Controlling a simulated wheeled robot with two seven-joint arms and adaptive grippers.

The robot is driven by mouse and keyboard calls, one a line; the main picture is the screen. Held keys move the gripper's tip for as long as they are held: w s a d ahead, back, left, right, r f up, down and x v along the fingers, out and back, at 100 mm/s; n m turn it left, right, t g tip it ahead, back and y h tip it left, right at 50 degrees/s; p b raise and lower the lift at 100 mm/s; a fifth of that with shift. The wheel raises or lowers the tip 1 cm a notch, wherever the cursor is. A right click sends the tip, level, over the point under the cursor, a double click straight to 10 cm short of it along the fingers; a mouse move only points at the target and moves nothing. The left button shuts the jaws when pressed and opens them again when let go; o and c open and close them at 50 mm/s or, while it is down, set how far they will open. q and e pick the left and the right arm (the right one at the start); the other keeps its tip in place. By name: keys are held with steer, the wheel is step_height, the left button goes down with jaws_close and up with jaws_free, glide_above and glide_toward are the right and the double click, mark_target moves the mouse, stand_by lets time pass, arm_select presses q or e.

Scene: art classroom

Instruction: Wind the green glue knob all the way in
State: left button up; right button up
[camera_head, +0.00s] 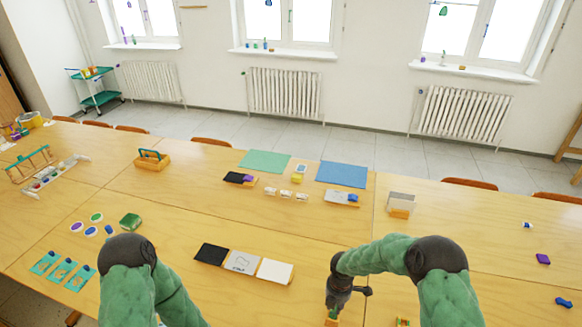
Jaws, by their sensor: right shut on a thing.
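My right gripper (335,303) points down at the near edge of the table, right of centre. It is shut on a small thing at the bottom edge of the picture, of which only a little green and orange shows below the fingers. This fits the green glue knob (332,317), but the gripper hides most of it and the picture edge cuts it off. How far the knob is wound cannot be seen. My left arm comes in at the lower left; its gripper is out of view.
Black, grey and white cards (242,262) lie left of the right gripper. A small orange and green item (403,322) lies to its right. A green block (130,221), coloured discs and teal cards (62,270) are at left. Green and blue mats (341,174) lie farther back.

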steer(key=shift+n+p, duration=0.5)
steer(key=shift+n, duration=0.5)
steer(key=o, duration=1.6)
steer(key=shift+c, duration=0.2)
steer(key=shift+f+m+b, duration=0.1)
steer(key=shift+m+b, duration=0.65)
steer(key=shift+m, duration=0.25)
steer(key=m+b, duration=0.2)
steer(key=m, duration=0.2)
steer(key=m+b, duration=0.3)
steer(key=m, duration=0.1)
steer(key=shift+m, duration=0.8)
